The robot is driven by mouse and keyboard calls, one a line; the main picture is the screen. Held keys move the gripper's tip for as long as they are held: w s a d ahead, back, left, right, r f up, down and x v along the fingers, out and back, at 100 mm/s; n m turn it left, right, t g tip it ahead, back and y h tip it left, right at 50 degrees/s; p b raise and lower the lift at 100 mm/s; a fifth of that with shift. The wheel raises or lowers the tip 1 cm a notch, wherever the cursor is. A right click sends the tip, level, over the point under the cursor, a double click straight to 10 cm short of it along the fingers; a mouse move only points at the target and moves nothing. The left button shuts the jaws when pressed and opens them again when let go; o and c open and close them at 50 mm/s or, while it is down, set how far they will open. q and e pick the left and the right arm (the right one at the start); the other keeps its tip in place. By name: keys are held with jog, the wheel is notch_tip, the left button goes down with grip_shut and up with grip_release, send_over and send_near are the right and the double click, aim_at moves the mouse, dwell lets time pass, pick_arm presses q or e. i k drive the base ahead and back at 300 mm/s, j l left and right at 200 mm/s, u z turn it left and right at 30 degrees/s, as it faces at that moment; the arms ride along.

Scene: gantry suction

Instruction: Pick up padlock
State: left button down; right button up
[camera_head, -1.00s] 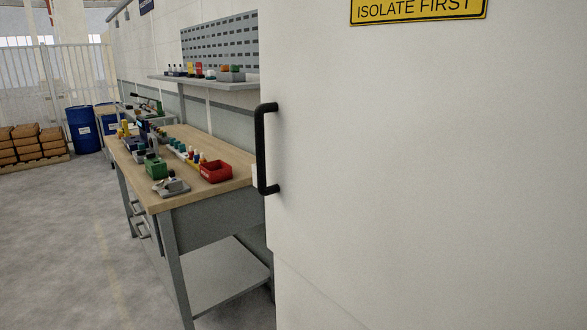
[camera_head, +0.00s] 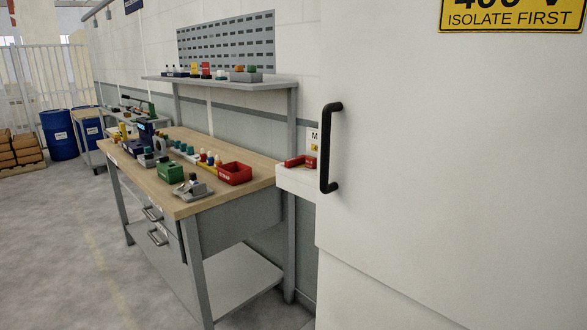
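I cannot make out a padlock for certain. Small red items (camera_head: 301,161) sit on a white ledge (camera_head: 296,181) between the workbench and the cabinet; they are too small to identify and are partly cut off by the cabinet edge. Neither of my grippers is in view.
A white cabinet (camera_head: 450,170) with a black handle (camera_head: 328,148) and a yellow sign (camera_head: 512,16) fills the right side. A wooden workbench (camera_head: 255,170) holds a red bin (camera_head: 235,173), a green box (camera_head: 170,171) and several small items. The grey floor (camera_head: 60,240) at left is clear.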

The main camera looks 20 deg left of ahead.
aim_at(311, 163)
jog(key=k+j, duration=0.1)
jog(key=j, duration=0.3)
jog(key=k+j, duration=0.15)
jog(key=j, duration=0.25)
jog(key=k+j, duration=0.1)
jog(key=j, duration=0.3)
jog(key=i+z, duration=0.1)
jog(key=z, duration=0.55)
jog(key=i+j+z, duration=0.5)
jog(key=j+z, duration=0.25)
jog(key=j, duration=0.2)
jog(key=i+j, duration=0.15)
jog(key=j, duration=0.2)
jog(key=i+j+z, duration=0.1)
jog(key=j, duration=0.25)
jog(key=i+j, duration=0.15)
jog(key=j, duration=0.2)
